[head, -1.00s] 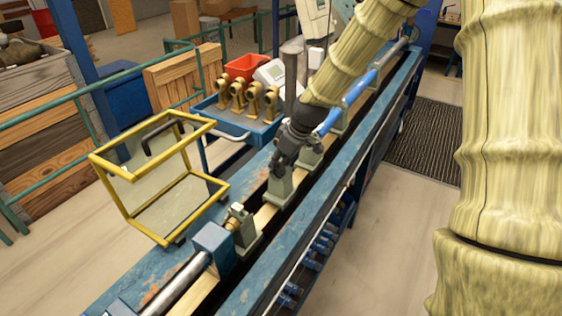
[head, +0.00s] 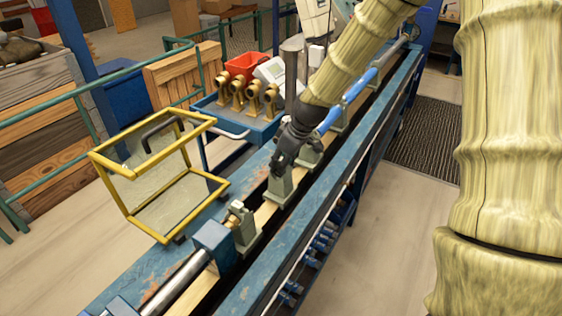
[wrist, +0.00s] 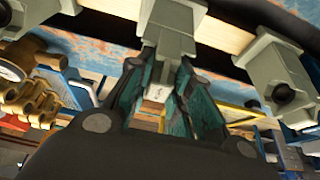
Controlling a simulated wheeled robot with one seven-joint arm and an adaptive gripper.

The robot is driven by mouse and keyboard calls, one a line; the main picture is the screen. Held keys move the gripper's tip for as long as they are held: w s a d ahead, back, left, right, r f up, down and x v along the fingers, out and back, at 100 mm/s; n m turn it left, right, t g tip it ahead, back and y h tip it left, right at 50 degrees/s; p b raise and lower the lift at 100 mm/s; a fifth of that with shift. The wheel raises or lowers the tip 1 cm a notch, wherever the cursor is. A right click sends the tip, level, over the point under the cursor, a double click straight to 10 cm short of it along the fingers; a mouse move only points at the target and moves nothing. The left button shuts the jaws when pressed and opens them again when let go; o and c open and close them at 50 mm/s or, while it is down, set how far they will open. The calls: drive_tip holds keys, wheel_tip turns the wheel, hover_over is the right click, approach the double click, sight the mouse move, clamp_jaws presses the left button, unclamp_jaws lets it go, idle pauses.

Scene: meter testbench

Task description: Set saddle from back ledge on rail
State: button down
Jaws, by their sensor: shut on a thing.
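A grey-green saddle (head: 278,190) stands upright over the pale rail (head: 264,214) of the long blue bench. My gripper (head: 284,164) is above it, shut on its narrow top. In the wrist view the saddle (wrist: 176,28) shows between my gripper's teal-padded fingers (wrist: 168,72), with its wider base against the rail (wrist: 228,36). The base looks seated on the rail, but its exact contact is hard to tell. The worn blue back ledge (head: 160,268) runs along the left side of the rail.
Other similar saddles stand along the rail, one nearer (head: 246,232) and one just beyond (head: 308,160). A steel cylinder (head: 180,284) lies at the near end. A yellow frame (head: 100,160) and a blue cart (head: 236,122) with brass meters (head: 238,94) stand left of the bench.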

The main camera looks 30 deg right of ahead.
drive_tip(key=shift+f, duration=0.15)
idle(0.3)
drive_tip(key=c, duration=1.2)
unclamp_jaws()
drive_tip(key=shift+r+p, duration=3.35)
drive_tip(key=shift+r, duration=1.15)
